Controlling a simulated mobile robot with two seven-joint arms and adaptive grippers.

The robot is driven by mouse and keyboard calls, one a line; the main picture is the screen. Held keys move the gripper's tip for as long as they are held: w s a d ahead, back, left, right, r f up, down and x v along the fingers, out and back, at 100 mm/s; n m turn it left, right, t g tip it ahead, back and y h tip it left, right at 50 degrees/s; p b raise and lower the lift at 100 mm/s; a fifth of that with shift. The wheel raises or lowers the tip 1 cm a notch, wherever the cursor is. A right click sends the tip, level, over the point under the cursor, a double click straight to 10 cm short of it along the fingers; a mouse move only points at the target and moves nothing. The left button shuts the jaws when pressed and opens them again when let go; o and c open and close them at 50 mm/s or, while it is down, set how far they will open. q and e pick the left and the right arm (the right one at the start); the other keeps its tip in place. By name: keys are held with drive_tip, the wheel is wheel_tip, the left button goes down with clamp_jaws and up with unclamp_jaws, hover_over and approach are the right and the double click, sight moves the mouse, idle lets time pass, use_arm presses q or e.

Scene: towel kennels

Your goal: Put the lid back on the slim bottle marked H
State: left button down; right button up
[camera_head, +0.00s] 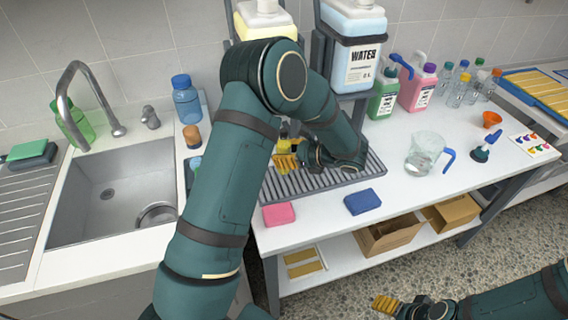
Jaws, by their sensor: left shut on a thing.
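My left gripper (286,161) reaches down over the grey slatted drip tray (300,188). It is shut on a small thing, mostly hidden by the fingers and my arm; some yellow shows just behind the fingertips. Several slim clear bottles with coloured caps (459,91) stand at the back right of the counter, well away from this gripper. Their markings are too small to read, so I cannot tell which is marked H. I cannot make out a loose lid. My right gripper (385,304) is low at the bottom edge, over the floor; its opening is unclear.
A yellow container and a blue WATER container (353,45) stand on racks behind the tray. Green and pink jugs (417,88), a clear measuring jug (424,152) and an orange cup (491,120) are to the right. Pink and blue sponges (362,201) lie in front. A sink is left.

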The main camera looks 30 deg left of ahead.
use_arm(q)
drive_tip(key=shift+f+b, duration=0.45)
drive_tip(key=shift+f, duration=1.45)
drive_tip(key=shift+f, duration=0.1)
drive_tip(key=c, duration=0.5)
unclamp_jaws()
drive_tip(key=shift+d+r, duration=0.25)
drive_tip(key=p+v, duration=0.2)
drive_tip(key=v, duration=0.9)
drive_tip(key=shift+d, duration=0.2)
